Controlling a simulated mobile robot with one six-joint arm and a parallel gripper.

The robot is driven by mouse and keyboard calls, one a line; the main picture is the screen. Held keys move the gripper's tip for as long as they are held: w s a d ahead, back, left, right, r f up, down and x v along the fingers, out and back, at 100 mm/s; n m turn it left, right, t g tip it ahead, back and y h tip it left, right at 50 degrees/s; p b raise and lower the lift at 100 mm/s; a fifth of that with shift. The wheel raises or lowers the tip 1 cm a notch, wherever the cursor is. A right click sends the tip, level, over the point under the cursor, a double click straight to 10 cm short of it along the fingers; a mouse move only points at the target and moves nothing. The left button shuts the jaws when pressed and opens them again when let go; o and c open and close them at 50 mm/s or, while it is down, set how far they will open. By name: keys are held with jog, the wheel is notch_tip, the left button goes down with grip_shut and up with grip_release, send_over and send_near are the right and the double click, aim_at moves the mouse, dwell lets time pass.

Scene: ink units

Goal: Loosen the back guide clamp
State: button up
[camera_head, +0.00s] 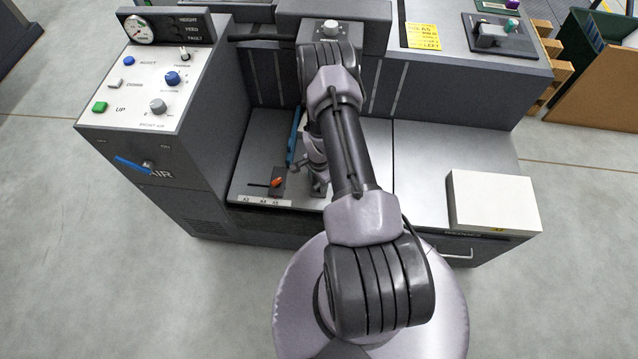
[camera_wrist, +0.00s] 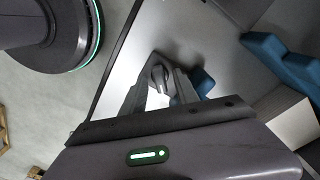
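My gripper (camera_wrist: 158,72) points down at the grey metal bed of the machine. In the wrist view a dark grey knob-like piece (camera_wrist: 158,78) sits between its fingertips, with bright metal showing in the gap behind; whether the fingers press on it is unclear. I cannot tell for certain that this piece is the back guide clamp. In the head view my arm covers much of the bed and the fingertips. A blue guide bar (camera_head: 294,137) stands just left of the arm. An orange-tipped lever (camera_head: 277,182) on a dark block lies at the bed's front left.
A control panel (camera_head: 140,85) with buttons, knobs and a gauge stands left. A blue lever (camera_head: 134,164) is on the cabinet front below it. A white block (camera_head: 492,203) sits at the right front. Blue stepped parts (camera_wrist: 282,58) show in the wrist view.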

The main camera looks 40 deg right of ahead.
grip_shut()
jog(key=shift+n, duration=0.3)
jog(key=n+b, duration=0.1)
jog(key=n, duration=0.2)
jog(key=shift+n, duration=0.4)
jog(key=n+b, duration=0.1)
jog(key=n, duration=0.3)
jog(key=shift+n, duration=0.3)
jog(key=n+b, duration=0.1)
jog(key=n, duration=0.3)
jog(key=shift+n, duration=2.4)
